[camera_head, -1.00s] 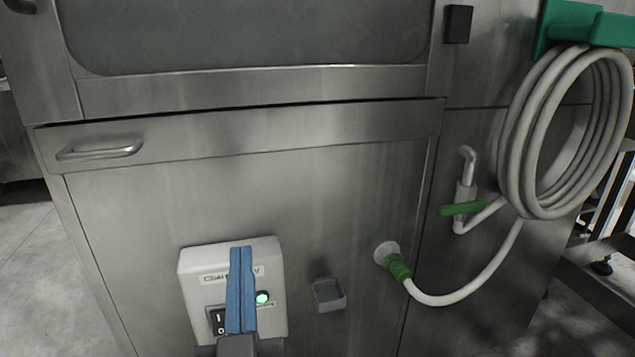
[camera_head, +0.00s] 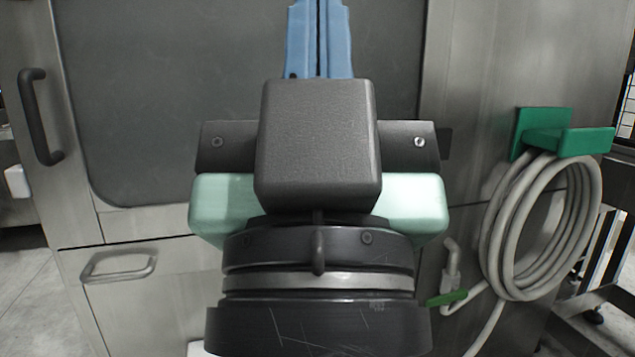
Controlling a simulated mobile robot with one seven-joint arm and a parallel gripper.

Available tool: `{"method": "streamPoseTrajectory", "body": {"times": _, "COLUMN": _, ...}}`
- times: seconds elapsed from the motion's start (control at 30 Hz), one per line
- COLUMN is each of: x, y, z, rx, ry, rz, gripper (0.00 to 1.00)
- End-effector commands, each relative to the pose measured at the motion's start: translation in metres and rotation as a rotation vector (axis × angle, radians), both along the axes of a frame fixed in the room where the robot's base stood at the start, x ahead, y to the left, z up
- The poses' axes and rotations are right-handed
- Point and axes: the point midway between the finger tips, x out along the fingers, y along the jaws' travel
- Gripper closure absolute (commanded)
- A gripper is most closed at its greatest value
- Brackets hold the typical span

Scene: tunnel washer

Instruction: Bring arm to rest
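My gripper (camera_head: 319,30) rises up the middle of the head view, in front of the washer's dark door panel. Its two blue fingers lie side by side with only a thin dark line between them, so it looks shut, with nothing seen between the fingers. The tips run to the top edge of the picture. The dark wrist and pale green gripper body hide the lower middle of the washer front, including most of the control box.
The steel washer front (camera_head: 160,225) fills the background, with a door handle (camera_head: 40,115) at left and a lower handle (camera_head: 118,265). At right a coiled hose (camera_head: 540,225) hangs on a green bracket (camera_head: 560,140), above a green-levered valve (camera_head: 447,298). Floor shows at lower left.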

Motion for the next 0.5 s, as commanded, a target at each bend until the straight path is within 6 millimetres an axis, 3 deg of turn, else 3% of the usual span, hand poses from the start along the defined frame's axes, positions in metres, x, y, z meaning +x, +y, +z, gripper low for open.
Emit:
{"method": "streamPoseTrajectory", "body": {"times": 0.03, "x": 0.000, "y": 0.000, "z": 0.034, "rx": -0.001, "ry": 0.000, "rz": 0.001, "gripper": 1.00}}
{"method": "streamPoseTrajectory", "body": {"times": 0.5, "x": 0.000, "y": 0.001, "z": 0.178, "rx": 0.000, "ry": 0.000, "rz": 0.001, "gripper": 1.00}}
